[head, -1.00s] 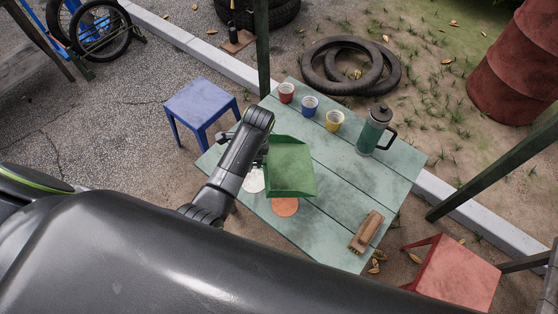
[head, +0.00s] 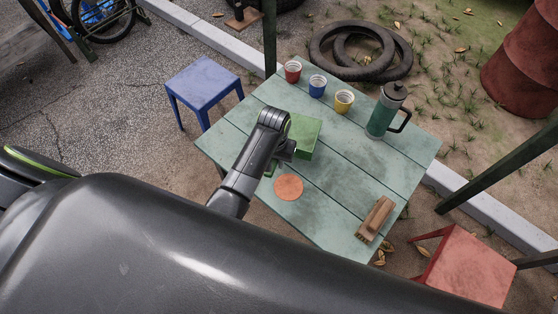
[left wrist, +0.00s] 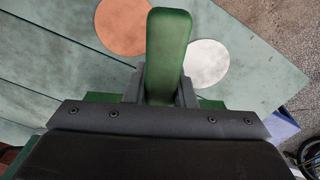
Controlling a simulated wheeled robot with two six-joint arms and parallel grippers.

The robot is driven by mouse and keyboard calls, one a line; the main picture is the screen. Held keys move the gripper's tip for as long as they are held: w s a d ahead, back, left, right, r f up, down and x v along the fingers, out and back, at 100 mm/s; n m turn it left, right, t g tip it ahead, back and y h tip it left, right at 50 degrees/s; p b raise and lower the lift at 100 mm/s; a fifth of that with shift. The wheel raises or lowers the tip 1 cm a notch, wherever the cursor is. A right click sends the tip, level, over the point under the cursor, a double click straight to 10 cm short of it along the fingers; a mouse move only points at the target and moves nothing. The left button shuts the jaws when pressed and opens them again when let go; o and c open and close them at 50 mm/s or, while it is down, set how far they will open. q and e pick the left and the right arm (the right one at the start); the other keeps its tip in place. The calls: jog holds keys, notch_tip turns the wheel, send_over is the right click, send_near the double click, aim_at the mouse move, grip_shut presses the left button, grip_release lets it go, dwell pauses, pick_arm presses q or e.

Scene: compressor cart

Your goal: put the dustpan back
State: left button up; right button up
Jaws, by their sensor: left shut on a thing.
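The green dustpan (head: 305,132) is over the left part of the pale green table (head: 345,215). My left gripper (head: 284,153) is shut on its handle. In the left wrist view the green handle (left wrist: 168,50) stands up between the fingers of the left gripper (left wrist: 162,92). The pan lies mostly hidden below the gripper there. I cannot tell whether the pan touches the tabletop. An orange disc (head: 288,187) lies flat on the table beside the gripper. A white disc (left wrist: 206,63) shows in the left wrist view; my arm hides it in the head view. My right gripper is not in view.
Red (head: 293,72), blue (head: 317,86) and yellow (head: 343,101) cups line the back edge. A green press pot (head: 383,115) stands at the back right corner. A wooden brush (head: 376,219) lies near the right front. A blue stool (head: 204,84) and red stool (head: 468,265) flank the table.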

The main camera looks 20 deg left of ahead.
pick_arm(q)
notch_tip(320, 180, down, 6)
jog(key=shift+r+b, duration=0.25)
jog(key=shift+b, duration=0.25)
jog(key=shift+f, duration=0.35)
jog(key=o, duration=1)
jog(key=shift+f, duration=0.15)
notch_tip(320, 180, up, 12)
jog(key=shift+r+p, duration=0.15)
jog(key=shift+p, duration=0.95)
